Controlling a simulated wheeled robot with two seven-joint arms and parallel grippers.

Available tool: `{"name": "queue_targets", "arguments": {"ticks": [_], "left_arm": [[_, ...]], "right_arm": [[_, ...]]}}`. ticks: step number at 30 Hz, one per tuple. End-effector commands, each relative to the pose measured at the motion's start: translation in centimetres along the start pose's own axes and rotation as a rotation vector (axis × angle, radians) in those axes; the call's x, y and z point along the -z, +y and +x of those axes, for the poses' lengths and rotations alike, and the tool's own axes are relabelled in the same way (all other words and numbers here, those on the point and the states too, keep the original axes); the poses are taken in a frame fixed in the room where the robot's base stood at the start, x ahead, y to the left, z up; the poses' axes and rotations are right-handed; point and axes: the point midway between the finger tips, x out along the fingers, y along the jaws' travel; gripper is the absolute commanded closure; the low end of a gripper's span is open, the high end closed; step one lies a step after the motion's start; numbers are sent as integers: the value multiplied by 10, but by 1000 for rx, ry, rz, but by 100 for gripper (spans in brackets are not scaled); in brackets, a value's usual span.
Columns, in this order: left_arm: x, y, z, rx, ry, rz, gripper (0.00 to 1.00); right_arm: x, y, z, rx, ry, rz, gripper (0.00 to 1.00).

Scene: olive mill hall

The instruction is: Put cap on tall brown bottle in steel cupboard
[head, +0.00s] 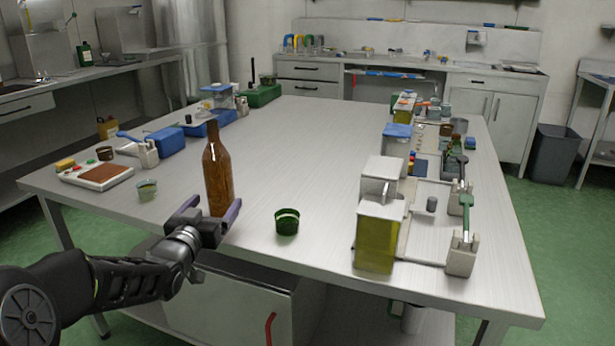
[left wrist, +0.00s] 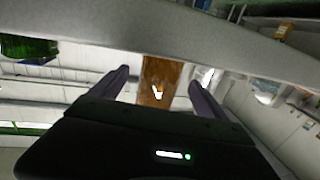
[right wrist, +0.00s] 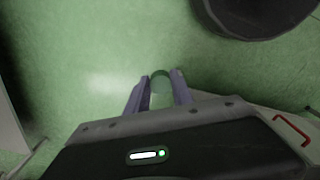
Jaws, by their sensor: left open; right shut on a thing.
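The tall brown bottle (head: 218,172) stands upright near the front edge of the steel table. My left gripper (head: 212,208) is open, with its fingers on either side of the bottle's lower body. The brown bottle also shows between the fingers in the left wrist view (left wrist: 160,82). My right gripper (right wrist: 160,92) shows only in the right wrist view, shut on a small round greenish thing that looks like the cap (right wrist: 160,79), above the green floor. A steel cupboard (head: 225,300) with a red handle is under the table's front; its inside is hidden.
A dark green cup (head: 287,222) stands right of the bottle and a small glass jar (head: 147,190) left of it. A yellow-green oil tin (head: 378,237) and other items line the table's right side. The table's middle is clear. A dark round object (right wrist: 262,14) is near my right gripper.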

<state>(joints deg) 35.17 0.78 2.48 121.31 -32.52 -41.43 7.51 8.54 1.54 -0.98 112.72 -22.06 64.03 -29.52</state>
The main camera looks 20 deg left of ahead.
Motion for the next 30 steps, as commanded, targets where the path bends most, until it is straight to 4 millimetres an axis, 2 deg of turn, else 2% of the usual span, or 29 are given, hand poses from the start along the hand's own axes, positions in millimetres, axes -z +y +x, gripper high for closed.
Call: {"name": "queue_targets", "arguments": {"ticks": [6, 10, 30], "left_arm": [[-4, -1, 30, 0, 0, -1, 14], [-4, 0, 44, -1, 0, -1, 14], [-3, -1, 46, 0, 0, 0, 16]], "right_arm": [[0, 0, 6, 0, 0, 0, 100], [0, 0, 6, 0, 0, 0, 100], [0, 0, 6, 0, 0, 0, 100]]}}
